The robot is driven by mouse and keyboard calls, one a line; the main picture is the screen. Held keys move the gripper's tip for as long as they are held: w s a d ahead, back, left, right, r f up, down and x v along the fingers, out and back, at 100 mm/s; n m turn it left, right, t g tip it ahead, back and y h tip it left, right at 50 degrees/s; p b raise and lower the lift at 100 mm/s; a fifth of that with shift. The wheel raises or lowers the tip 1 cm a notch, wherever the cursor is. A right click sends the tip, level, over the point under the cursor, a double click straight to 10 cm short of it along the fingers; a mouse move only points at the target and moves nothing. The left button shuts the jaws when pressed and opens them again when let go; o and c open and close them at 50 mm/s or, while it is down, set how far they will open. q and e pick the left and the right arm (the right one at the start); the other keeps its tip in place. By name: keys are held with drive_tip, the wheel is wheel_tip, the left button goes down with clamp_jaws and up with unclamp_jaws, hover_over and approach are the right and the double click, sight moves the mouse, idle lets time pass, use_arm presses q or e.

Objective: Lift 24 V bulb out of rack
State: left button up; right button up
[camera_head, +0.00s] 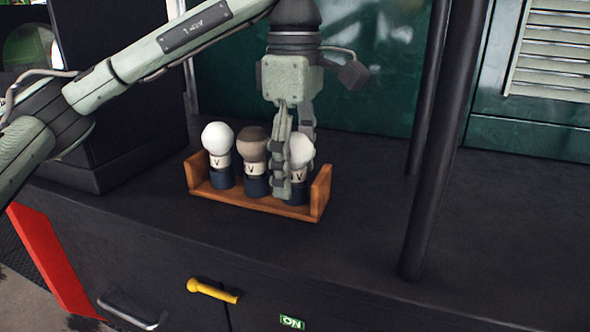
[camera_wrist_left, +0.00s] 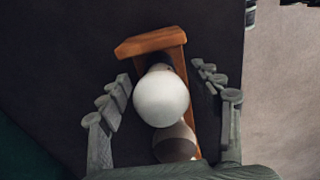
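A wooden rack (camera_head: 262,206) stands on the dark deck and holds three bulbs upright in a row. The left bulb (camera_head: 219,152) is white, the middle bulb (camera_head: 253,160) is brown-grey, and the right bulb (camera_head: 299,152) is white. Each has a pale band and a dark base; a V shows on the bands, but I cannot read the figures. My left gripper (camera_head: 293,180) points down around the right bulb, partly hiding it. In the left wrist view its fingers (camera_wrist_left: 162,78) are spread, with gaps on both sides of the white bulb (camera_wrist_left: 160,97). My right gripper is not in view.
A dark post (camera_head: 435,170) rises from the deck right of the rack, and a black box (camera_head: 125,100) stands left. A green wall (camera_head: 375,75) is behind. A yellow handle (camera_head: 213,291) is on the front face. The deck is clear at right.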

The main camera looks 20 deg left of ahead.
sight(295, 133)
use_arm(q)
drive_tip(key=c, duration=1.2)
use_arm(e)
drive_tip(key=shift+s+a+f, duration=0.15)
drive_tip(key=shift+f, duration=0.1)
use_arm(q)
drive_tip(key=shift+r, duration=0.15)
drive_tip(key=shift+r, duration=0.2)
wheel_tip(295, 133, up, 9)
drive_tip(key=shift+f+p, duration=0.2)
drive_tip(key=shift+p, duration=0.65)
drive_tip(key=shift+c, duration=0.4)
drive_tip(key=shift+r, duration=0.4)
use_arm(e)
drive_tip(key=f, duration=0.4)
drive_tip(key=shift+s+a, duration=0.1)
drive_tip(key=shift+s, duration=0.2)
